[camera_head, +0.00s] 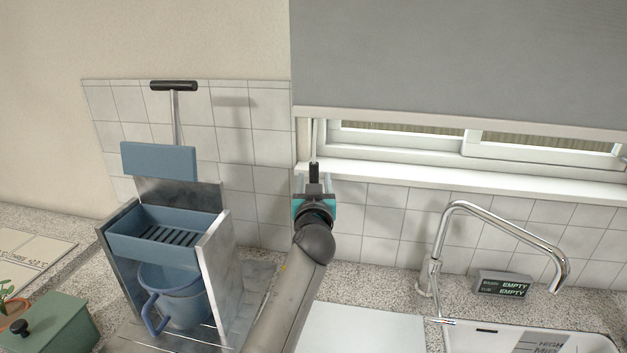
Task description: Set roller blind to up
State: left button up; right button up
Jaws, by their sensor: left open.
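The grey roller blind (460,60) hangs over the upper right of the head view. It covers most of the window and leaves a strip of window frame bare below its bottom bar (450,123). A thin pale cord (314,138) hangs at the blind's left edge and ends in a dark pull (314,171) in front of the sill. My left gripper (314,184) is at this pull, open, with a finger on each side of its lower part. Whether either finger touches it I cannot tell. My right gripper is not in view.
The white window sill (480,180) juts out right by the gripper. A tall chrome tap (500,222) and sink (480,338) stand to the right. A metal press with a blue tray (165,236) and blue mug (180,300) stands left. A green lidded box (55,325) is lower left.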

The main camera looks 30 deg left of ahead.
pick_arm(q)
jog(key=shift+c, duration=0.4)
grip_shut()
jog(key=shift+r, duration=0.1)
dwell(0.8)
